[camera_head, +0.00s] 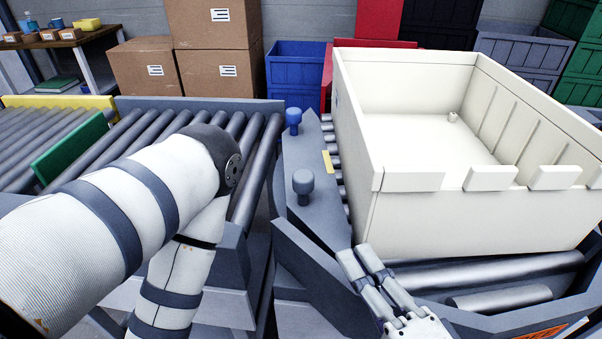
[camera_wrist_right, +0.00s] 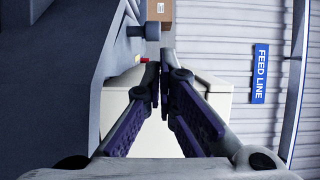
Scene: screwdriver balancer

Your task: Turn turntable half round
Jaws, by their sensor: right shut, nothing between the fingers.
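A large cream crate (camera_head: 460,222) with a notched near wall stands on the rollers of the turntable (camera_head: 490,271) at the right in the head view. A small pale object (camera_head: 453,117) sits on the crate's floor. My right gripper (camera_head: 361,258) is shut and empty, low by the crate's near left corner; I cannot tell whether it touches. In the right wrist view its fingers (camera_wrist_right: 158,82) come together at the tips, with cream surfaces behind them. My left arm crosses the left of the head view, but its gripper is out of view.
A roller conveyor (camera_head: 250,165) lies on the left, with a green bar (camera_head: 72,150) across it. A blue knob (camera_head: 293,118) and a grey knob (camera_head: 302,185) stand on the grey frame between conveyor and crate. Cardboard boxes (camera_head: 213,75) and blue crates (camera_head: 297,70) are behind.

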